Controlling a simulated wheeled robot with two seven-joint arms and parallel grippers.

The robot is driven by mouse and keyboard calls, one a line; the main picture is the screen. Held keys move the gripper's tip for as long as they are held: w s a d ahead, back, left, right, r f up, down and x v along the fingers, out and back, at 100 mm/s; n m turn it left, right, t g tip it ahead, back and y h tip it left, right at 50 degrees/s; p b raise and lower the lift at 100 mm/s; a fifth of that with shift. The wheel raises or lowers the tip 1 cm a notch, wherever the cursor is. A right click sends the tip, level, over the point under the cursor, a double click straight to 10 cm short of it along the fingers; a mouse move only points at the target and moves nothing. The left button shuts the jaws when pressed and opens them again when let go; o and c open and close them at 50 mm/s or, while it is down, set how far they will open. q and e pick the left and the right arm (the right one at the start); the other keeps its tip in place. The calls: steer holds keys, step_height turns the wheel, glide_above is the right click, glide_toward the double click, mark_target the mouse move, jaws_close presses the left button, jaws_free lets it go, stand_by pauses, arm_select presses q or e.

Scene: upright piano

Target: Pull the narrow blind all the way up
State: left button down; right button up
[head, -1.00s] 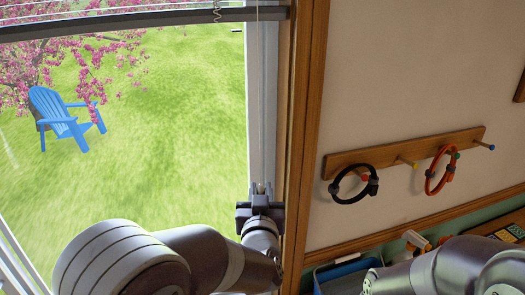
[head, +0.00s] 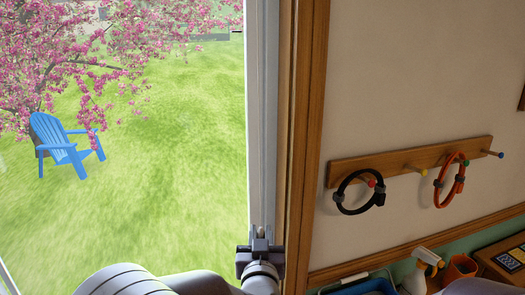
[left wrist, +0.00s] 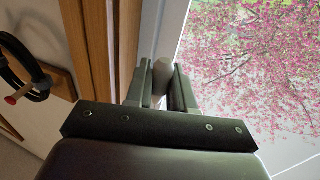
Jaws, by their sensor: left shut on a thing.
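My left gripper (head: 260,240) is low beside the window frame. It is shut on a small pale cord knob (head: 261,231), and the knob also shows between the fingers in the left wrist view (left wrist: 162,72). A thin pull cord (head: 262,120) runs straight up from the knob along the white frame to the top of the head view. The blind itself is not in view, and the window pane in sight is uncovered. My right gripper is out of view.
A wooden post (head: 302,130) stands just right of the cord. Right of it, a peg rail (head: 400,165) holds a black ring (head: 340,195) and an orange ring (head: 437,185). A spray bottle (head: 418,272) and a blue tray (head: 358,286) are at lower right.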

arm_select(q)
step_height(320, 180, down, 11)
steer(key=b, duration=0.8)
step_height(320, 180, down, 9)
steer(key=b, duration=0.7)
steer(key=shift+f, duration=0.1)
step_height(320, 180, down, 9)
steer(key=b, duration=0.7)
steer(key=shift+b, duration=0.3)
steer(key=shift+f+b, duration=0.45)
steer(key=shift+f, duration=0.1)
steer(key=c, duration=0.8)
jaws_free()
